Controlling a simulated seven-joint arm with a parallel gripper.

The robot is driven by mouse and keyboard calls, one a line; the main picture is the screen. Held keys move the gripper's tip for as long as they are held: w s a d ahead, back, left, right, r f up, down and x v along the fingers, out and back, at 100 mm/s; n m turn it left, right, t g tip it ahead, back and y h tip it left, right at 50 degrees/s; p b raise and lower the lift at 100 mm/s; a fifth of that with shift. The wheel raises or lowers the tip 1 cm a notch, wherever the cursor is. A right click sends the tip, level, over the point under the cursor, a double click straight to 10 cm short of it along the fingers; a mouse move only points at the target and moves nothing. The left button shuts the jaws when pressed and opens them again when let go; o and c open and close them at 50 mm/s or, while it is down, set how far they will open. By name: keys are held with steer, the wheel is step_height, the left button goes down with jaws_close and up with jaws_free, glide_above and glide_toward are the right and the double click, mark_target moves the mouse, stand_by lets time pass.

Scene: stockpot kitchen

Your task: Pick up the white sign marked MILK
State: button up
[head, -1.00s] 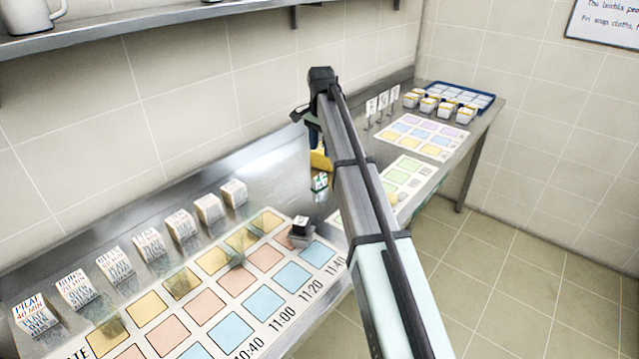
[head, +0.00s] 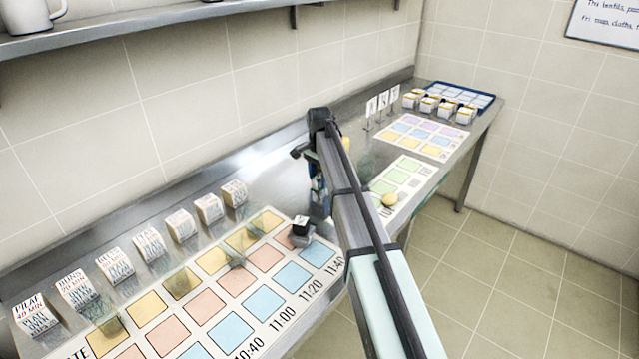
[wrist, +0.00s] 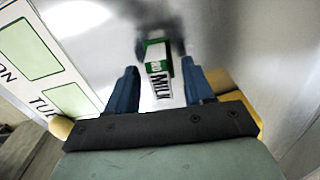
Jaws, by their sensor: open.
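The white sign marked MILK (wrist: 161,84) shows in the wrist view, with a green part at its far end. It lies in line with the gap between the two blue fingers of my gripper (wrist: 159,68). My gripper is open, with a finger on each side of the sign; I cannot tell whether either touches it. In the head view my gripper (head: 318,188) is low over the steel counter, partly hidden by my arm, and the sign cannot be made out there.
Several white labelled blocks (head: 149,244) line the wall side. A green-squared card (head: 413,172) lies right of my arm. A blue tray (head: 487,101) stands far right.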

steer(key=shift+f, duration=0.35)
steer(key=shift+c, duration=0.4)
jaws_close()
